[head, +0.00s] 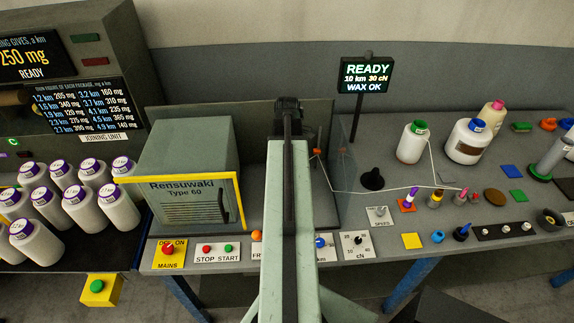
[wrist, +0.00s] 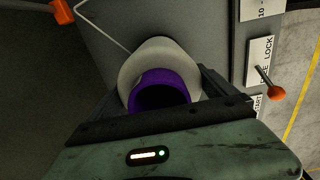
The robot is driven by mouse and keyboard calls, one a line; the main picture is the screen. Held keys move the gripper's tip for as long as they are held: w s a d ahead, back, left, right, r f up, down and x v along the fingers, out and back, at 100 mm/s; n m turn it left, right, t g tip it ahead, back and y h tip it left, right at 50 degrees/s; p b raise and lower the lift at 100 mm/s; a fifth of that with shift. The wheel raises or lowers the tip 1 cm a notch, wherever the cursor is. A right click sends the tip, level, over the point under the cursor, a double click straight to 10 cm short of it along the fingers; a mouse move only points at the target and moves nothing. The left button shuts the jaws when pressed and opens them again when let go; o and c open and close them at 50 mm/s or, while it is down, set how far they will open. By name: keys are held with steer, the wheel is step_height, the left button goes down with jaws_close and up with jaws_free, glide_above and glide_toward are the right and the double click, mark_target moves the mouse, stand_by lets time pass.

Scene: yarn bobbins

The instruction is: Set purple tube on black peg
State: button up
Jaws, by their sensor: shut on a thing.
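In the wrist view a white yarn package with a purple tube (wrist: 168,77) is between the jaws of my gripper (wrist: 165,98), which is shut on it. The tube's dark open end faces the camera. In the head view my raised arm hides this package and the jaws. A black peg-like cone on a round base (head: 372,179) stands on the grey bench, right of my arm. A small dark peg with a blue part (head: 462,232) stands near the bench's front edge. Several white packages with purple tubes (head: 65,178) stand at the left.
A grey Rensuwaki box (head: 185,170) stands left of my arm. Packages with green (head: 413,142), blue (head: 468,140) and pink (head: 490,116) tops stand at the back right. A white thread crosses the bench. Switches line the front edge; the wrist view shows an orange-tipped lever (wrist: 276,92).

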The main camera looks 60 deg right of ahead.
steer(key=shift+f+b, duration=0.3)
steer(key=shift+f, duration=0.05)
steer(key=o, duration=1.7)
steer(key=shift+r, duration=0.15)
step_height(320, 180, up, 8)
steer(key=p, duration=0.8)
steer(key=shift+f, duration=0.2)
steer(key=shift+r, duration=0.1)
step_height(320, 180, up, 6)
steer(key=p, duration=0.6)
